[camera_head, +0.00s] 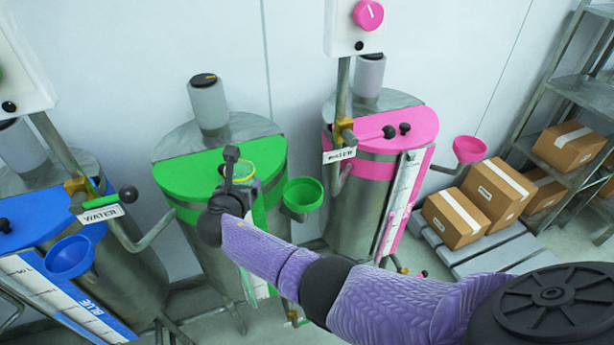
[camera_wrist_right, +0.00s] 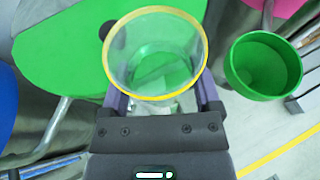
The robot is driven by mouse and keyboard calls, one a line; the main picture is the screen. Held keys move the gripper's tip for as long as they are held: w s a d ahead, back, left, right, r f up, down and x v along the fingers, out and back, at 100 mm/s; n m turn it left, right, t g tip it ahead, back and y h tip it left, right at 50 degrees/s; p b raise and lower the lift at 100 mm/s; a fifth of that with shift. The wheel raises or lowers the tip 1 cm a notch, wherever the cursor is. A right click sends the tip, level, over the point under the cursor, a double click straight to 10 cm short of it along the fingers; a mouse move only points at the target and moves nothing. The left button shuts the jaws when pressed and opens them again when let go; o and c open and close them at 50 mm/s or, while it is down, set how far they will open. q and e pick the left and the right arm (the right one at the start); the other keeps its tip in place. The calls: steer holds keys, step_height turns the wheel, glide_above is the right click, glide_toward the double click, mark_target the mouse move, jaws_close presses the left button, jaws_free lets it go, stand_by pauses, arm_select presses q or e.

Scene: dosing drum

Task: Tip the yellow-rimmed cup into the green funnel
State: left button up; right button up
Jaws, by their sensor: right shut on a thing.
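The yellow-rimmed cup (camera_wrist_right: 205,58) is clear and sits between the fingers of my right gripper (camera_wrist_right: 160,104), which is shut on it. Its open mouth faces the right wrist camera, and I see no contents for certain. In the head view my right gripper (camera_head: 238,178) is over the front of the green drum lid, and the cup's rim (camera_head: 243,168) shows partly behind the fingers. The green funnel (camera_head: 303,194) is on the right side of the green drum, apart from the cup. It also shows to the right of the cup in the right wrist view (camera_wrist_right: 262,68). My left gripper is out of view.
The green-lidded drum (camera_head: 180,175) stands between a blue drum (camera_head: 35,215) with a blue funnel (camera_head: 70,257) and a pink drum (camera_head: 410,128) with a pink funnel (camera_head: 469,149). Pipes and valve levers stick out between them. Cardboard boxes (camera_head: 455,218) lie on a pallet at right.

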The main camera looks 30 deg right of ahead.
steer(key=shift+w+d, duration=0.2)
steer(key=shift+d, duration=0.15)
steer(key=shift+f, duration=0.15)
steer(key=shift+s+d+p, duration=0.1)
steer(key=shift+d+p, duration=0.05)
steer(key=shift+p, duration=0.15)
